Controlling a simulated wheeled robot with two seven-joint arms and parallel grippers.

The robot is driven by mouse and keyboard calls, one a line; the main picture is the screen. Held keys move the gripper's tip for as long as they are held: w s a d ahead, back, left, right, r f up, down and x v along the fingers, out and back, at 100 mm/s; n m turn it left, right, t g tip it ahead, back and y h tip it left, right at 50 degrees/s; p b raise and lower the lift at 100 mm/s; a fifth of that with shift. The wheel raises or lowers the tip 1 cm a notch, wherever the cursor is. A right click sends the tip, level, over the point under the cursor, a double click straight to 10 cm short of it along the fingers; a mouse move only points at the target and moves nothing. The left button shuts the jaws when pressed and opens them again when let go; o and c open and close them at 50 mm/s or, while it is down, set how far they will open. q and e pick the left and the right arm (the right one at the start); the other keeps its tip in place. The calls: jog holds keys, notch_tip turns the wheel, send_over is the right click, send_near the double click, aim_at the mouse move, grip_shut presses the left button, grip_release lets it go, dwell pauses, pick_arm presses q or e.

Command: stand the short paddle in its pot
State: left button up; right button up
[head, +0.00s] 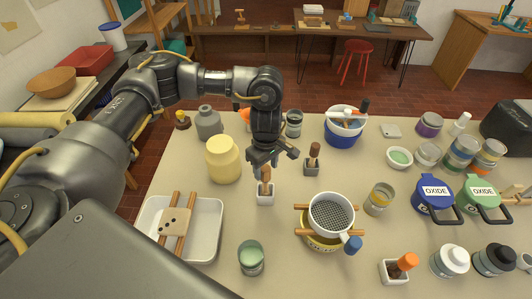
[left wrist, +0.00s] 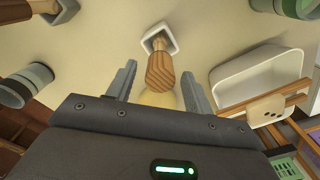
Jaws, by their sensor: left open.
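A wooden paddle (head: 266,177) stands upright in a small white square pot (head: 265,197), left of the table's middle. My left gripper (head: 268,158) is above it, open and pointing down. In the left wrist view the paddle's striped handle end (left wrist: 160,72) appears between the two open fingers, with the white pot (left wrist: 160,40) beyond. I see no grip on it. A second wooden-handled paddle (head: 314,151) stands in a grey pot (head: 311,167) to the right and behind. I cannot tell which paddle is the short one. My right gripper is not in view.
A yellow jar (head: 223,160) stands left of the gripper. A white tray (head: 208,237) with a wooden rack is at front left. A sieve (head: 331,213) on a yellow bowl is at front right. A white pot with an orange-handled tool (head: 405,262) is near the front edge.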

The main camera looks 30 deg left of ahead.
pick_arm(q)
notch_tip(320, 180, up, 8)
jog(key=shift+r+b, duration=0.25)
jog(key=shift+b, duration=0.6)
